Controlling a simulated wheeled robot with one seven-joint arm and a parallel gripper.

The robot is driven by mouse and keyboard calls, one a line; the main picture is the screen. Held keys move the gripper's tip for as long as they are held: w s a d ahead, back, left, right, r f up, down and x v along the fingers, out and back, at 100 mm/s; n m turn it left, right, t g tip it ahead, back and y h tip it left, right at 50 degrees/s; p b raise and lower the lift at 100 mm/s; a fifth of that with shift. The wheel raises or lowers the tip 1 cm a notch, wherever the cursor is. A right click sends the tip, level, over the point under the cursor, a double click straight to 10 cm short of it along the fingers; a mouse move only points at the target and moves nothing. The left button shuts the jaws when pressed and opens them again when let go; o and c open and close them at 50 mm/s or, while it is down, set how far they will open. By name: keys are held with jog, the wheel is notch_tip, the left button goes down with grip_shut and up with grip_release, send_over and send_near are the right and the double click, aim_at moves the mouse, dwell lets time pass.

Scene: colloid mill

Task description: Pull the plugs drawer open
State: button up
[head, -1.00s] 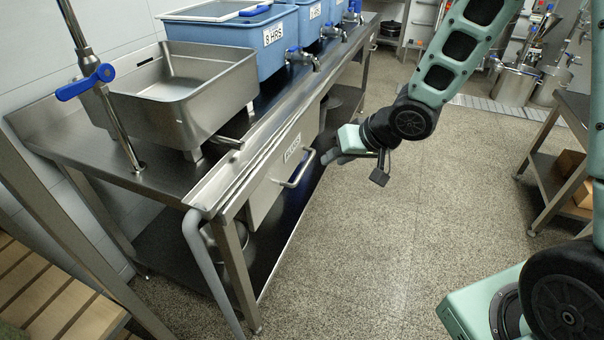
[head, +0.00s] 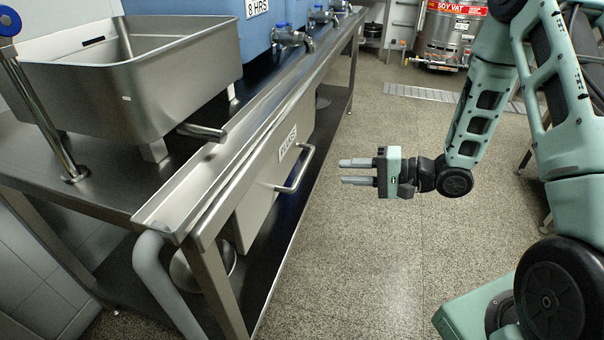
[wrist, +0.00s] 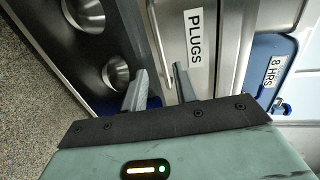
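The plugs drawer (head: 257,205) is a steel drawer under the front edge of the bench, with a white PLUGS label (head: 287,142) and a bar handle (head: 297,177) on its front. It looks shut. My gripper (head: 341,171) is open and empty, its two fingers apart and pointing left toward the handle, with a clear gap between fingertips and handle. In the wrist view the gripper (wrist: 160,82) shows open fingers below the PLUGS label (wrist: 195,40).
A steel basin (head: 130,85) stands on the bench (head: 85,180), with a spout over the front channel. Blue tubs (head: 200,12) with taps stand behind it. A grey pipe (head: 160,285) runs down at the bench's near corner. The speckled floor (head: 370,270) is clear.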

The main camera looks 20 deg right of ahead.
aim_at(302, 168)
jog(key=b+x, duration=0.2)
jog(key=x, duration=1)
jog(key=shift+a, duration=0.1)
grip_shut()
